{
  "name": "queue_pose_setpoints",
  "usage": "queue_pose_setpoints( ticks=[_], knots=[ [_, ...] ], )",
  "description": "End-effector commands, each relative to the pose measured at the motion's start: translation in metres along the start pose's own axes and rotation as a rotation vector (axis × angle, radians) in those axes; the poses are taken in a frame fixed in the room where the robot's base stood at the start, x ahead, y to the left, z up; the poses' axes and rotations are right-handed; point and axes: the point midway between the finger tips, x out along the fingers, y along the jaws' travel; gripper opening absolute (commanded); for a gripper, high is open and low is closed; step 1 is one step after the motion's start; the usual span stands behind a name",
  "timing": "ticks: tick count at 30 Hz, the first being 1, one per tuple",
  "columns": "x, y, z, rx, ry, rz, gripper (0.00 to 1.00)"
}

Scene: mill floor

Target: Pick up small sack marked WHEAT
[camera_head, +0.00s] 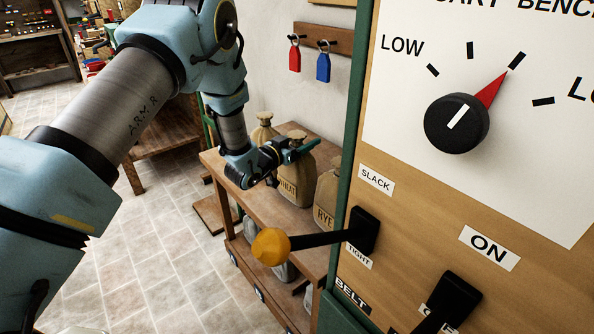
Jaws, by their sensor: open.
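The small tan sack marked WHEAT (295,192) stands upright on the wooden bench (268,222), its tied neck at the top. My gripper (284,164) is at the upper left front of this sack, close to its neck, and covers part of it. The jaws are open, with one finger across the upper part of the sack. I cannot tell whether they touch it.
A sack marked RYE (326,200) stands to the right, partly behind the panel edge. Another sack (263,130) stands behind my gripper. A lever with a yellow knob (271,246) juts out from the control panel (420,190) in front. Tiled floor is clear at left.

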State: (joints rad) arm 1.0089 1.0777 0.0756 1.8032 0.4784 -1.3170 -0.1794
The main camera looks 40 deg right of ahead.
Motion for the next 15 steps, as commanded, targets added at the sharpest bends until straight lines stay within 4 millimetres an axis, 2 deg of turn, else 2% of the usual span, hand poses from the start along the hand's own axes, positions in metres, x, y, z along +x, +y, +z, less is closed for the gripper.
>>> queue_pose_setpoints(
  ticks=[7,15],
  knots=[
    [0.0022,-0.0007,0.0004,0.0,0.0,-0.001,0.74],
    [0.0019,-0.0007,0.0003,0.0,0.0,-0.001,0.45]
  ],
)
